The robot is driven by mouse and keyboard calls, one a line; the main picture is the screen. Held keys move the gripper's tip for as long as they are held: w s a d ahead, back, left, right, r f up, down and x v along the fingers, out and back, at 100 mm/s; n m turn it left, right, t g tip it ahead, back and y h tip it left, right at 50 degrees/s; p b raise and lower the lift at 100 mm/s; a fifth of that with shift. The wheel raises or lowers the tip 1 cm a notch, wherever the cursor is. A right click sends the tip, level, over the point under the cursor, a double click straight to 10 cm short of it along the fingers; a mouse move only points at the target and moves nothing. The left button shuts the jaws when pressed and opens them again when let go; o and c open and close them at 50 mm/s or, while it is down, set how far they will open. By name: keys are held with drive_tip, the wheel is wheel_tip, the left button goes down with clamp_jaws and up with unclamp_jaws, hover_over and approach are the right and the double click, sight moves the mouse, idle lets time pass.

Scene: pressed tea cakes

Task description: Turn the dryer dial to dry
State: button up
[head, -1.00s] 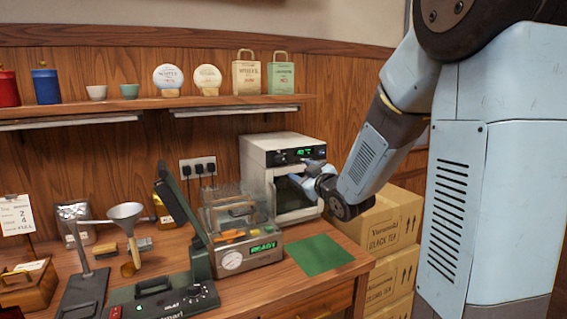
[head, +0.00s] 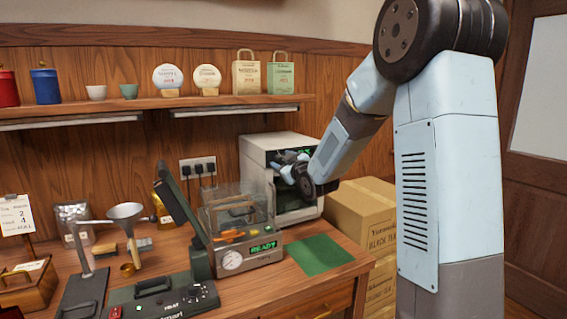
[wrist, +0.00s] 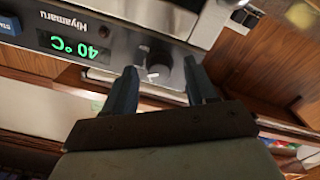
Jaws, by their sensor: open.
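The dryer (head: 254,163) is a white box with a dark front panel, at the back right of the bench. My gripper (head: 284,163) is in front of its upper panel and hides most of it. In the wrist view, which is upside down, a dark round dial (wrist: 161,60) sits between the two fingers of my open gripper (wrist: 160,68). A gap shows beside the dial, and I cannot tell whether either finger touches it. A small white mark shows near the dial. The dryer's green display (wrist: 74,46) reads 40 °C, beside a blue button (wrist: 9,23).
A glass-covered machine (head: 250,257) reading READY stands left of the dryer. A green mat (head: 312,254) lies clear in front. Cardboard boxes (head: 362,215) are stacked at the right. A shelf (head: 215,101) runs above, and a socket strip (head: 198,167) is on the wall.

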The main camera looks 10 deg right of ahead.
drive_tip(key=c, duration=1)
drive_tip(key=shift+c, duration=0.2)
drive_tip(key=shift+m, duration=0.3)
drive_tip(key=m, duration=1.1)
drive_tip(key=shift+d, duration=0.15)
drive_tip(key=o, duration=1)
